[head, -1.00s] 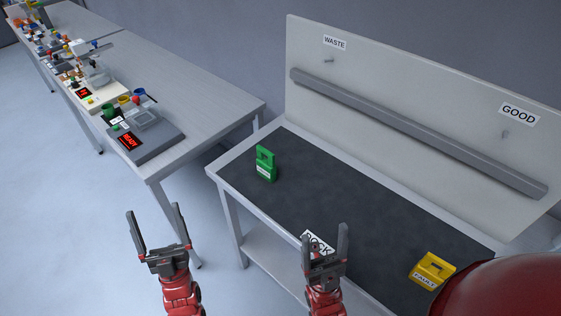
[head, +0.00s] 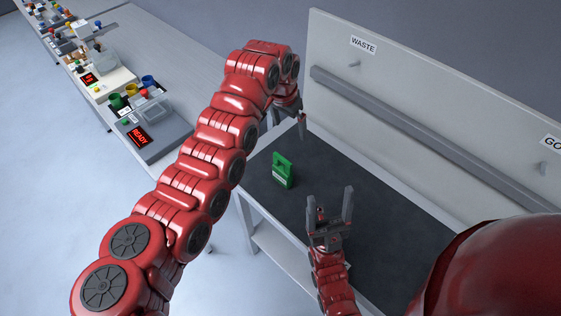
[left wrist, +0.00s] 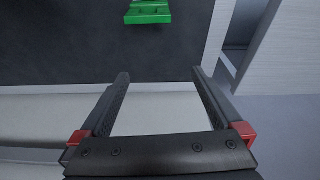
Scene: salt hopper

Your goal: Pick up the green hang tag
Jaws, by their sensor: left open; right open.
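The green hang tag (head: 283,172) stands upright on the dark mat of the bench near its left end, with a slot in its upper part. It also shows at the top edge of the left wrist view (left wrist: 148,13), cut off by the frame. My left gripper (head: 290,128) is open and empty above the back left of the bench, beyond the tag and apart from it. In the left wrist view its open fingers (left wrist: 160,74) point toward the tag with a gap between. My right gripper (head: 331,200) is open and empty over the mat, to the right of the tag.
A backboard (head: 430,110) with a WASTE sign (head: 363,45), pegs and a grey rail rises behind the bench. The mat (head: 385,225) right of my right gripper looks clear.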

